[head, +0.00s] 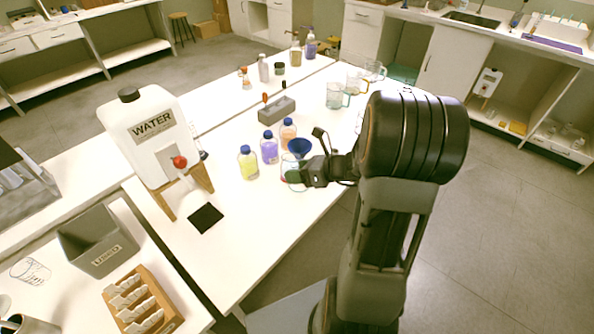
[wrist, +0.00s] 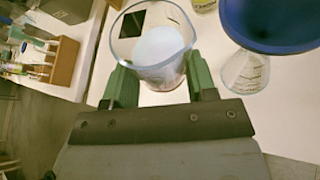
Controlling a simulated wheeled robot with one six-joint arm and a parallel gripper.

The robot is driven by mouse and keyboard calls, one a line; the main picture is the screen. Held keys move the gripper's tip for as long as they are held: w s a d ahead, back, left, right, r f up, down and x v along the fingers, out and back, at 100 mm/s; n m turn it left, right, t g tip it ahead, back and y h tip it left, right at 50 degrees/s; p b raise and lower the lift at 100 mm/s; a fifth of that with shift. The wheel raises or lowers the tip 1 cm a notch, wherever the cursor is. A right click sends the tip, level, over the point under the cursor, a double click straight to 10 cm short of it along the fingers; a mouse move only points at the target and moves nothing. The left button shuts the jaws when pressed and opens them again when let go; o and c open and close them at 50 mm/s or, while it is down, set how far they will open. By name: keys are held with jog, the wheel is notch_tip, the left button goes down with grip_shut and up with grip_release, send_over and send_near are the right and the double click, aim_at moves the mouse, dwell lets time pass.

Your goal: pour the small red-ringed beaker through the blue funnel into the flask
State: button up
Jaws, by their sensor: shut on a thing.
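My gripper (wrist: 161,80) is shut on a clear glass beaker (wrist: 155,45), with one green finger on each side. The beaker holds a pale whitish content low inside and looks close to upright. In the head view the beaker (head: 291,166) is at the front of the bench, partly hidden by my gripper (head: 296,177). In the head view the funnel (head: 299,146) shows just behind the beaker; the flask is mostly hidden.
Yellow (head: 248,163), purple (head: 269,147) and orange (head: 288,132) bottles stand left of and behind the funnel. A water tank (head: 150,135) on a wooden stand and a black pad (head: 206,218) are farther left. Other beakers (head: 337,96) stand toward the back.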

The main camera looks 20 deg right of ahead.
aim_at(299, 159)
jog(key=shift+w+d+r+p, duration=0.15)
jog(key=shift+r+p, duration=0.05)
jog(key=shift+p, duration=0.15)
jog(key=shift+w+d+r+m+g+y+p, duration=0.15)
jog(key=shift+r+m+p, duration=0.1)
jog(key=shift+r+p, duration=0.45)
jog(key=shift+w+d+r+m+g+y+p, duration=0.1)
jog(key=shift+w+r+m+y+p, duration=0.15)
jog(key=shift+r+p, duration=0.5)
jog(key=shift+w+d+r+m+g+y+p, duration=0.15)
jog(key=shift+r+m+p, duration=0.2)
jog(key=shift+p, duration=0.6)
jog(key=shift+w+d+r+m+g+p, duration=0.2)
jog(key=shift+r+m+g+p, duration=0.1)
jog(key=shift+r+p, duration=0.45)
jog(key=shift+w+d+r+p, duration=0.1)
jog(key=shift+d+r+p, duration=0.1)
jog(key=shift+p, duration=0.3)
jog(key=shift+r+y, duration=0.1)
jog(key=shift+y, duration=0.15)
jog(key=shift+m, duration=0.25)
jog(key=shift+w+d+f+m+g+y+p, duration=0.15)
jog(key=shift+f+m+g+y+p, duration=0.2)
jog(key=shift+m, duration=0.35)
jog(key=shift+r+m+y+p, duration=0.25)
jog(key=shift+m+p, duration=0.05)
jog(key=shift+p, duration=0.95)
